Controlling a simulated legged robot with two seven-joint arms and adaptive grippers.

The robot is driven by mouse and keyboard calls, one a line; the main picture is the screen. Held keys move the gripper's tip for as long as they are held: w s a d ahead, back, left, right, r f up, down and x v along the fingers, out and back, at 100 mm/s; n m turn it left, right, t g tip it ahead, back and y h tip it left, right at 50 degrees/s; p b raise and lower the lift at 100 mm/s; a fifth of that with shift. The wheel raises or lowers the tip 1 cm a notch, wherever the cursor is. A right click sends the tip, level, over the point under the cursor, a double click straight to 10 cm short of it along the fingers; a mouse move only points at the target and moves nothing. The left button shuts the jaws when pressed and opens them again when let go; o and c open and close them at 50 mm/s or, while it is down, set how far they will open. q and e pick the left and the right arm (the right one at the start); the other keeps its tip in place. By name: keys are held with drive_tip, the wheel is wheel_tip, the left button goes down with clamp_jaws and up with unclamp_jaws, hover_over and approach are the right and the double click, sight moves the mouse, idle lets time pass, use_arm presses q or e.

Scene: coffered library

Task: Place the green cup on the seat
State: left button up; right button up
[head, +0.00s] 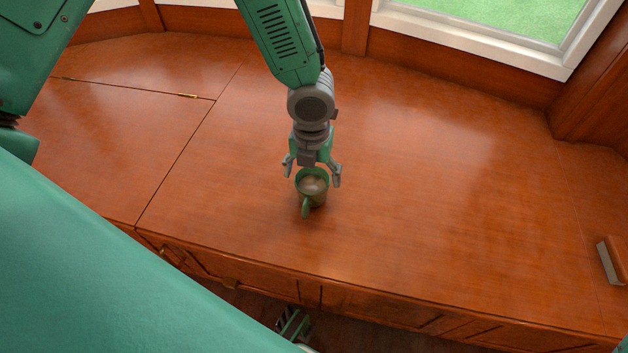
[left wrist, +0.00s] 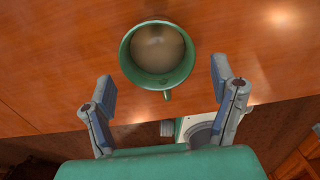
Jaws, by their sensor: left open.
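The green cup (head: 312,197) appears to stand upright on the wooden window seat (head: 420,190), with brownish contents and its handle toward the near edge. The left wrist view shows the cup (left wrist: 128,62) from above, rim and handle clear. My left gripper (head: 312,174) is open at the cup's far side, its fingers spread wider than the cup. In the left wrist view, the cup lies just beyond the open fingertips (left wrist: 164,80), with gaps on both sides. I do not make out my right gripper.
A book-like brown and grey object (head: 612,261) lies at the seat's right end. A hinged panel (head: 130,130) forms the left part of the seat. Windows (head: 480,35) border the back.

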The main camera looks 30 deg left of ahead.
use_arm(q)
wheel_tip(320, 180, up, 6)
drive_tip(key=p, duration=0.1)
drive_tip(key=shift+d+p, duration=0.2)
drive_tip(key=shift+p, duration=0.2)
drive_tip(key=shift+a, duration=0.2)
